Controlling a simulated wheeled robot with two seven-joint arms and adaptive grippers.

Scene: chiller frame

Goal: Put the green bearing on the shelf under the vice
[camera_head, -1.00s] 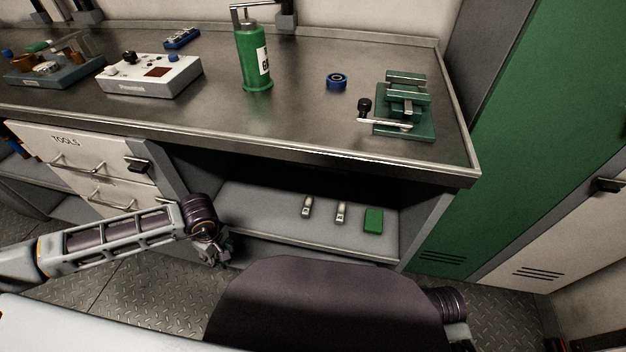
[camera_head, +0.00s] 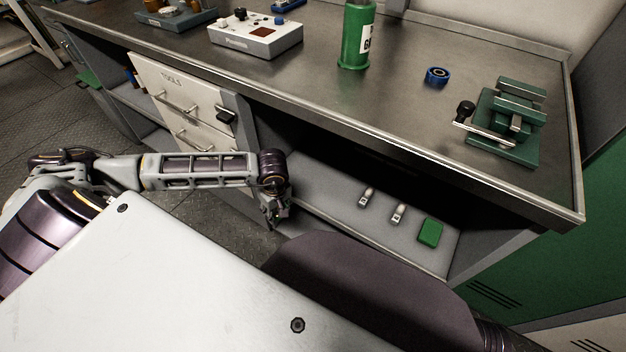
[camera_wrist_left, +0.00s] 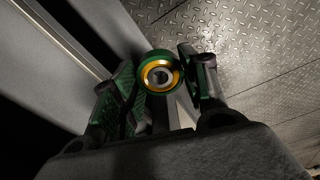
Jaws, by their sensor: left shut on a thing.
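The green bearing (camera_wrist_left: 160,72), a ring with a green outside and an orange-yellow inner band, sits between the fingers of my left gripper (camera_wrist_left: 152,85) in the left wrist view. In the head view my left gripper (camera_head: 275,212) is at the left front edge of the grey shelf (camera_head: 325,190), and the bearing is hard to make out there. The shelf lies under the worktop, below the green vice (camera_head: 510,122). My right gripper is not in view.
Two small metal parts (camera_head: 366,197) (camera_head: 398,214) and a green block (camera_head: 430,233) lie on the shelf. Its left part is bare. On the worktop stand a blue bearing (camera_head: 437,76), a green bottle (camera_head: 356,38) and a white control box (camera_head: 256,37). Drawers (camera_head: 188,108) adjoin the shelf's left side.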

